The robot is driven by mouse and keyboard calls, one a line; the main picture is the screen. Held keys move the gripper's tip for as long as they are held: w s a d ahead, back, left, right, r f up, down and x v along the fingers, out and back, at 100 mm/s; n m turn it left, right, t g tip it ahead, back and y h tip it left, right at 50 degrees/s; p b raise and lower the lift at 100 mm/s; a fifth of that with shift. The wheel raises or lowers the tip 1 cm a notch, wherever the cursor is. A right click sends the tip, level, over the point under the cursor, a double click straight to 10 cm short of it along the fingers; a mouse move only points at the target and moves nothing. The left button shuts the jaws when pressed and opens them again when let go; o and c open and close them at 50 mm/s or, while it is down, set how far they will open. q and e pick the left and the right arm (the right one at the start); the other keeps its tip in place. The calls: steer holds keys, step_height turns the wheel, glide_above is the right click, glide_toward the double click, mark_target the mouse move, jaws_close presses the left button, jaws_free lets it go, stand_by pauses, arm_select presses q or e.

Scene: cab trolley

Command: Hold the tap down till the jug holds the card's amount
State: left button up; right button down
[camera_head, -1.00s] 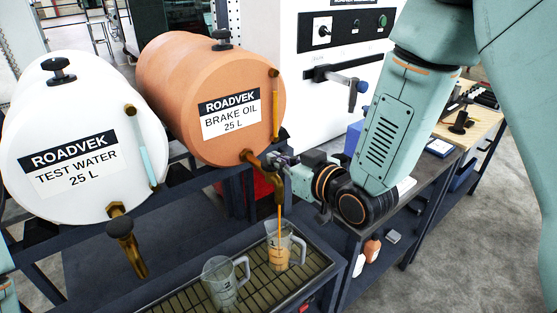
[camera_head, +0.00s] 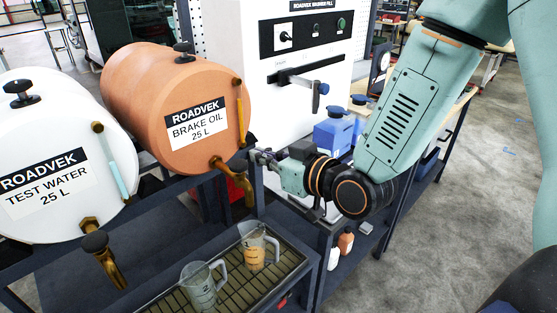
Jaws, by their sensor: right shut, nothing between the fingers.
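The orange brake oil drum (camera_head: 155,95) lies on the rack, with its brass tap (camera_head: 238,182) at the lower front. No oil runs from the tap. A clear jug (camera_head: 272,240) with amber oil in its lower part stands on the drip tray below. A second clear jug (camera_head: 203,287) stands left of it, and no amber oil shows in it. My right gripper (camera_head: 258,158) is shut and empty, just right of the tap's top; I cannot tell if it touches. My left gripper is out of view. I see no amount card.
The white test water drum (camera_head: 60,215) with its own tap (camera_head: 100,255) is at the left. The slatted drip tray (camera_head: 290,272) holds both jugs. A white washer fill cabinet (camera_head: 270,105) and a blue container (camera_head: 335,135) stand behind my right arm.

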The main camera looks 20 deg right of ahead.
steer(key=shift+p+v, duration=1.1)
steer(key=shift+v, duration=1.1)
steer(key=s+d+f+m+g+h+b, duration=0.1)
steer(key=s+f+m+g+h+b, duration=0.2)
steer(key=f, duration=1)
steer(key=s+d+f+m+g+b, duration=0.15)
steer(key=s+f+g+b, duration=0.3)
steer(key=f, duration=0.75)
arm_select(q)
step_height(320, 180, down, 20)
steer(key=b, duration=1.4)
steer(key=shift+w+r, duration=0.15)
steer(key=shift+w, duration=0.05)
arm_select(e)
steer(key=s+f+g+h, duration=0.1)
steer(key=s+f+g, duration=0.2)
steer(key=s+f, duration=0.7)
steer(key=s+f+g+h, duration=0.1)
steer(key=s+f+g, duration=0.3)
steer(key=s+f, duration=0.7)
step_height(320, 180, down, 7)
steer(key=shift+a+f, duration=0.1)
steer(key=shift+a, duration=0.1)
